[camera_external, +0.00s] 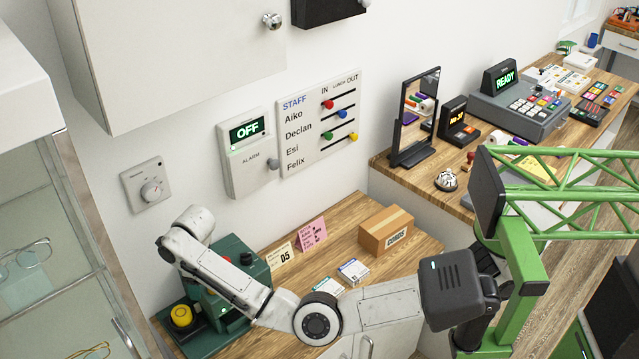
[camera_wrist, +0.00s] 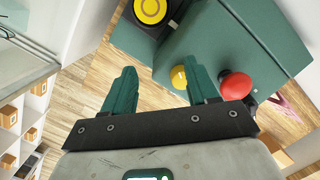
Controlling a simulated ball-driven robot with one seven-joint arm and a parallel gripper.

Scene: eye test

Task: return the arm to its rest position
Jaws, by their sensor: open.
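My white jointed arm (camera_external: 228,281) reaches from my dark shoulder on the right across the wooden counter to a dark green machine (camera_external: 236,254) on the left. My gripper (camera_wrist: 160,69) shows in the wrist view with its two green fingers apart and nothing between the tips. It is over or close to the machine, which fills the upper part of that view. A yellow knob (camera_wrist: 178,76) is just beside the right fingertip; I cannot tell whether they touch. In the external view I cannot make out the fingers clearly against the green machine.
The machine has a red knob (camera_wrist: 236,85) and a round yellow button (camera_external: 181,315). A cardboard box (camera_external: 386,231), cards and small packets stand on the counter. An alarm panel (camera_external: 247,152) and a dial (camera_external: 151,190) are on the wall. A glass cabinet (camera_external: 62,265) stands at left.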

